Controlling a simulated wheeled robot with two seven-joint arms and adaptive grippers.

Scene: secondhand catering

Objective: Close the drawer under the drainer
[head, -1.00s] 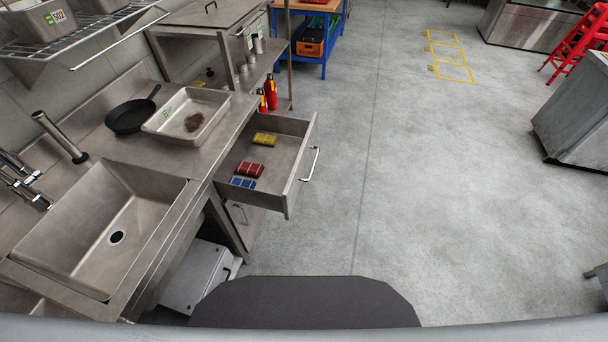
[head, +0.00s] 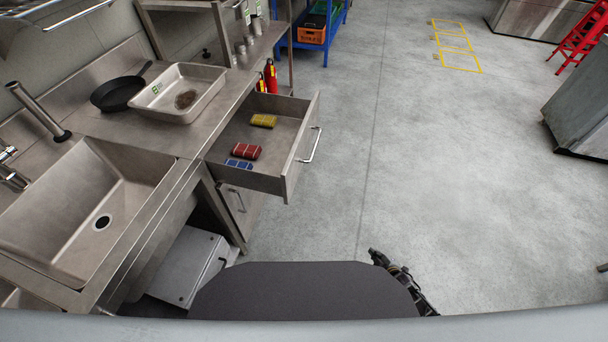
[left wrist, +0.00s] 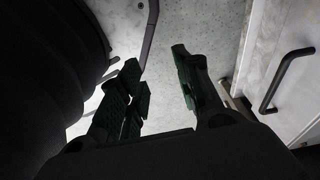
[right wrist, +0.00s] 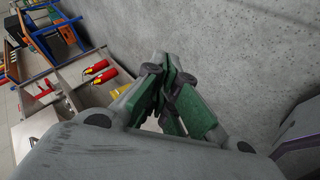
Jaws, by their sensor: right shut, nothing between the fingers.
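The steel drawer (head: 288,165) is pulled out from under the counter top, the drainer (head: 165,128), beside the sink. Its bar handle (head: 310,145) is on the outer front, facing right. A yellow pack (head: 263,121), a red pack (head: 247,151) and a partly hidden blue pack (head: 239,163) lie inside. My right gripper (head: 374,257) is low in the head view, over the floor, apart from the drawer. In the right wrist view its fingers (right wrist: 168,78) meet with nothing between them. My left gripper (left wrist: 160,72) shows only in its wrist view, fingers apart and empty.
The sink (head: 85,205) is at left. A black pan (head: 118,94) and a steel tray (head: 180,95) stand on the counter. A white box (head: 188,265) is below it. Red extinguishers (head: 270,76) stand behind the drawer. The floor to its right is clear.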

